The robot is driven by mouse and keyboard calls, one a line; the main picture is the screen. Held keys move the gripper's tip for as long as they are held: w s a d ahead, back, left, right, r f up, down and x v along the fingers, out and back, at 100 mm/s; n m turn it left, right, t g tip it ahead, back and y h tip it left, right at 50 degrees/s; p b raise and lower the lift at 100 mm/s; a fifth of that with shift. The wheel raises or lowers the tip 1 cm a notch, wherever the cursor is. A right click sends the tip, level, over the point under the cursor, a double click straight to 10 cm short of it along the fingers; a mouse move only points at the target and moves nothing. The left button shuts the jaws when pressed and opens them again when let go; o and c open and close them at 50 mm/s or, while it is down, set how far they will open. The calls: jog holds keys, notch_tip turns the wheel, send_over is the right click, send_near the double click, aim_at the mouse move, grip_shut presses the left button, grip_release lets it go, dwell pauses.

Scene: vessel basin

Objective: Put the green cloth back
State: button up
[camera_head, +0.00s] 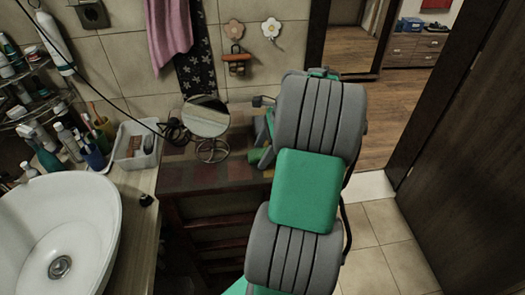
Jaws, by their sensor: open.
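A small green and grey shape (264,153) shows on the right part of the wooden cabinet top, beside my arm. My arm covers part of it, and I cannot tell for sure whether it is the green cloth. My own grey and green arm fills the middle of the view and reaches over the right end of the cabinet.
A white basin (92,232) stands at the left. A round mirror (206,117) and a white bin (136,147) stand near the wooden cabinet (190,176). A pink towel (168,32) hangs on the wall. Open tiled floor (388,235) lies at the right.

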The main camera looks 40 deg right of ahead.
jog(key=p+v, duration=0.5)
jog(key=v, duration=0.7)
notch_tip(320, 180, up, 2)
jog(key=n, duration=0.4)
send_over(255, 154)
jog(key=w+a+r+n+h, duration=0.2)
jog(key=a+n, duration=0.6)
jog(key=a, duration=0.6)
jog(key=s+a+f+n+t+h, duration=0.1)
jog(key=s+a+f+n, duration=0.1)
jog(key=s+a+n, duration=0.6)
jog(key=a+n, duration=0.2)
jog(key=n, duration=0.2)
jog(key=shift+a+f+n+t+h, duration=0.2)
jog(key=shift+f+n+t+h, duration=0.1)
jog(key=shift+n+t+h, duration=0.1)
jog(key=shift+c, duration=0.3)
